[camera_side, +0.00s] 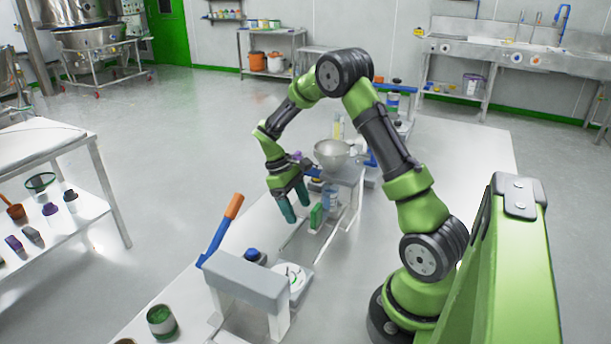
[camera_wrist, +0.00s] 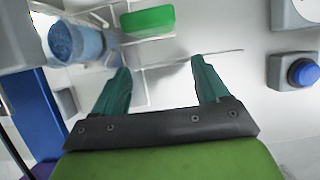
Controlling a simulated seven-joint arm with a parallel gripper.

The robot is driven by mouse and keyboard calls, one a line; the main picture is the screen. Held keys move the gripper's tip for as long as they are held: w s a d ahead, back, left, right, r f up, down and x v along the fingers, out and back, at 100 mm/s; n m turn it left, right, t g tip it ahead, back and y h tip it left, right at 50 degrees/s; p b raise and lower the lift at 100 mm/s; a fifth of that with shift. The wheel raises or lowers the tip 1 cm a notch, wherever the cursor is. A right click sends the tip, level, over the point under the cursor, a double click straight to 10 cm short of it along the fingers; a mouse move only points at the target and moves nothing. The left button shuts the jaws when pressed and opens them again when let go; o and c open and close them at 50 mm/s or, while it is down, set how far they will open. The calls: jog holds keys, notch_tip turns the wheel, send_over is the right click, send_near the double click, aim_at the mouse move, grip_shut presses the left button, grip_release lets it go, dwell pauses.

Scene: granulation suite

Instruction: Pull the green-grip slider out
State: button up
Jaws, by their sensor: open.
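The slider's green grip (camera_side: 316,217) is a small upright block under the edge of the raised stand on the white bench. In the wrist view the green grip (camera_wrist: 147,20) lies at the top, beyond my fingertips, with thin pale rails near it. My gripper (camera_side: 297,211) points down with two teal fingers, just left of the grip in the side view. In the wrist view my gripper (camera_wrist: 161,66) is open, with nothing between the fingers. The fingers and the grip look apart. How far the slider sits out is hard to tell.
A metal bowl (camera_side: 332,153) sits on the stand. A blue button (camera_side: 254,256), a dial scale (camera_side: 291,279) and an orange-handled lever (camera_side: 222,230) are nearer the front. A green-filled jar (camera_side: 161,322) stands front left.

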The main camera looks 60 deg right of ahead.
aim_at(316, 206)
jog(key=s, duration=0.6)
jog(key=shift+s+f, duration=0.25)
jog(key=shift+f, duration=0.3)
jog(key=shift+c, duration=0.4)
grip_shut()
jog(key=a, duration=1.3)
jog(key=shift+o, duration=0.4)
grip_release()
jog(key=d+v, duration=0.1)
jog(key=v, duration=0.7)
jog(key=shift+d, duration=0.1)
